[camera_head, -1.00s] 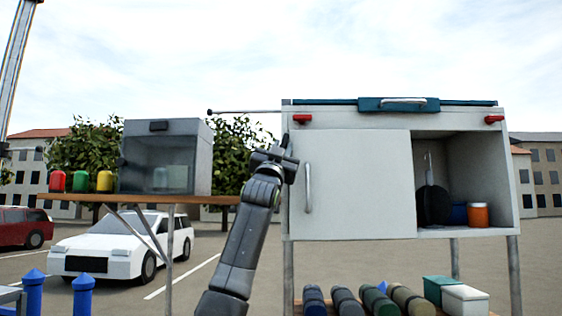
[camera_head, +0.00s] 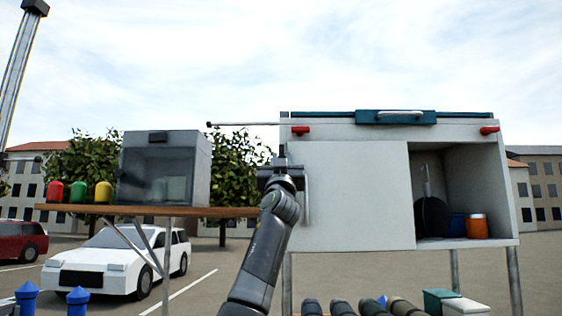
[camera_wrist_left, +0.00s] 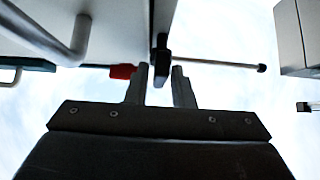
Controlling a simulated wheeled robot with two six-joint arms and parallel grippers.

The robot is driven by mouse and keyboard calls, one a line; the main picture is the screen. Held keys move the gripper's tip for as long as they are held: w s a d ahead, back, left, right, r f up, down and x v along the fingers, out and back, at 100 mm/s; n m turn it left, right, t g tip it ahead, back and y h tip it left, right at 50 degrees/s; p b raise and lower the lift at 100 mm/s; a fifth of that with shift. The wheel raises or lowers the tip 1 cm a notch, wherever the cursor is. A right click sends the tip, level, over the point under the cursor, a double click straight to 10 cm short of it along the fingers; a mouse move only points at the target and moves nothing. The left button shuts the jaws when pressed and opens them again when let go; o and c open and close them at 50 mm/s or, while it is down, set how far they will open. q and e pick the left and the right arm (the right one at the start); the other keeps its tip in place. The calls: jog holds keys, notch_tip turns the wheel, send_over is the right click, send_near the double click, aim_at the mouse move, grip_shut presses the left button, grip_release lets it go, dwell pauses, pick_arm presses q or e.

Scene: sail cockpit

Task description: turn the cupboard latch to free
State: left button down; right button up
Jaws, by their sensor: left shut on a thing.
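The white cupboard (camera_head: 352,200) stands at the right, with a flat front door panel and its right compartment open to view. My left gripper (camera_head: 281,158) is upright at the cupboard's left front edge, in front of it. In the left wrist view a small dark latch (camera_wrist_left: 162,58) on the cupboard's edge is between the fingertips of my left gripper (camera_wrist_left: 160,76), which is shut on it. The latch lies roughly in line with the fingers there. In the head view the gripper mostly hides it. My right gripper is in neither view.
A pale vertical door handle (camera_head: 307,195) is close to the gripper's right. A red knob (camera_head: 300,131) and a thin rod (camera_head: 245,124) are above. A grey glass-fronted box (camera_head: 165,168) stands on a wooden shelf (camera_head: 230,212) to the left. Bottles lie below the cupboard.

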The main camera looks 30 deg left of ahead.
pick_arm(q)
jog(key=shift+r, duration=0.1)
dwell(0.3)
jog(key=c, duration=1.4)
grip_release()
jog(key=shift+c, duration=0.2)
jog(key=shift+f, duration=0.2)
jog(key=b+v, duration=1)
jog(key=v, duration=0.7)
jog(key=shift+d, duration=0.1)
